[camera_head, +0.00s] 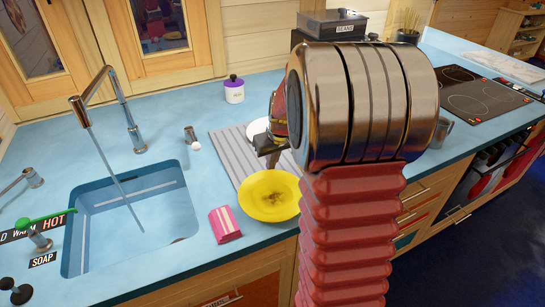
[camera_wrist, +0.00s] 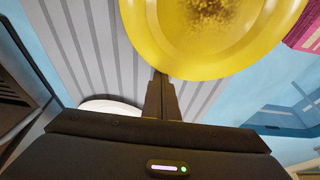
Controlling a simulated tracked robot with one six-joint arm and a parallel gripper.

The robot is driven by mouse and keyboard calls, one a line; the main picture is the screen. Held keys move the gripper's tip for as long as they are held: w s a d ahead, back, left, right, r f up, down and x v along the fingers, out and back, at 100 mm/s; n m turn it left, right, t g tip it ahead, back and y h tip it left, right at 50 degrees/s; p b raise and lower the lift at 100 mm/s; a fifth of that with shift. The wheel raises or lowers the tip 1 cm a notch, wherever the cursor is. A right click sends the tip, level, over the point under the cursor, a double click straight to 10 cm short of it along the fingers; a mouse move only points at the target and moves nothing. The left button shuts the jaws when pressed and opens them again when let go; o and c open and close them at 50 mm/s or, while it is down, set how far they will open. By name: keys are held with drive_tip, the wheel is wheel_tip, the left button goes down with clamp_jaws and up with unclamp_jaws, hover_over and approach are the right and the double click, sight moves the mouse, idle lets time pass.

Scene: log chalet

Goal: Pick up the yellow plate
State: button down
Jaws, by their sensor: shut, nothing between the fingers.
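The yellow plate (camera_head: 270,203) lies on the blue counter at the front of a grey striped mat, partly over it. It has a brown smudge in its middle. In the wrist view the yellow plate (camera_wrist: 235,50) fills the top, with its rim close to my fingertips. My gripper (camera_head: 273,160) is above the plate's far edge in the head view. In the wrist view my gripper (camera_wrist: 161,80) has its dark fingers together and empty, the tips by the plate's rim. I cannot tell whether they touch it.
The grey striped mat (camera_head: 232,152) also bears a white dish (camera_head: 256,128), partly hidden by my arm. The sink (camera_head: 120,193) and tap are further left. A stove (camera_head: 480,95) is at right.

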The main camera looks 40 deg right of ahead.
sight(279, 181)
drive_tip(key=s, duration=0.4)
drive_tip(key=s+a, duration=0.1)
drive_tip(key=s, duration=0.1)
drive_tip(key=shift+s+a+f, duration=0.1)
drive_tip(key=shift+s, duration=0.2)
drive_tip(key=shift+s+r, duration=0.1)
drive_tip(key=shift+r, duration=0.55)
drive_tip(key=v, duration=0.8)
drive_tip(key=shift+r, duration=0.35)
drive_tip(key=shift+s, duration=0.15)
drive_tip(key=s+a+r, duration=0.1)
drive_tip(key=s+a, duration=0.3)
drive_tip(key=a, duration=0.3)
drive_tip(key=s+a+r+n+t, duration=0.1)
drive_tip(key=s+a, duration=0.3)
drive_tip(key=a, duration=0.4)
drive_tip(key=s+a+r+n, duration=0.1)
drive_tip(key=s+a, duration=0.4)
drive_tip(key=a, duration=0.3)
drive_tip(key=shift+r+t+y, duration=0.3)
drive_tip(key=shift+t+y, duration=0.1)
